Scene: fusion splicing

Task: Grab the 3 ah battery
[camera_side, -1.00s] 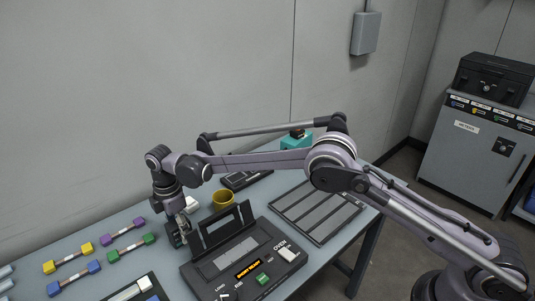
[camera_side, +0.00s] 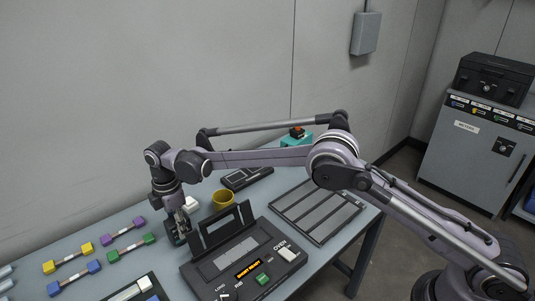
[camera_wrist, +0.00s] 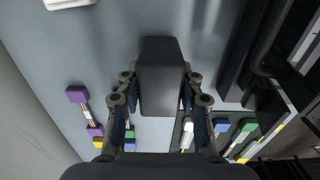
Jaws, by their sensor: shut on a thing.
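A dark, plain block, which I take to be the battery (camera_wrist: 160,75), sits between my two fingers in the wrist view. No label shows on it, so I cannot read whether it is 3 Ah. My gripper (camera_wrist: 160,100) is shut on it, one finger at each side. In the side view my gripper (camera_side: 181,232) points down at the left end of the black splicer, behind its raised lid. The block is mostly hidden there, and I cannot tell whether it touches the table.
The black splicer (camera_side: 215,284) with its raised lid (camera_side: 222,226) stands right beside my gripper. A yellow cup (camera_side: 223,200) and a white block (camera_side: 190,204) are behind. Coloured fibre holders (camera_side: 131,246) lie to the left. A slatted black tray (camera_side: 315,211) lies to the right.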

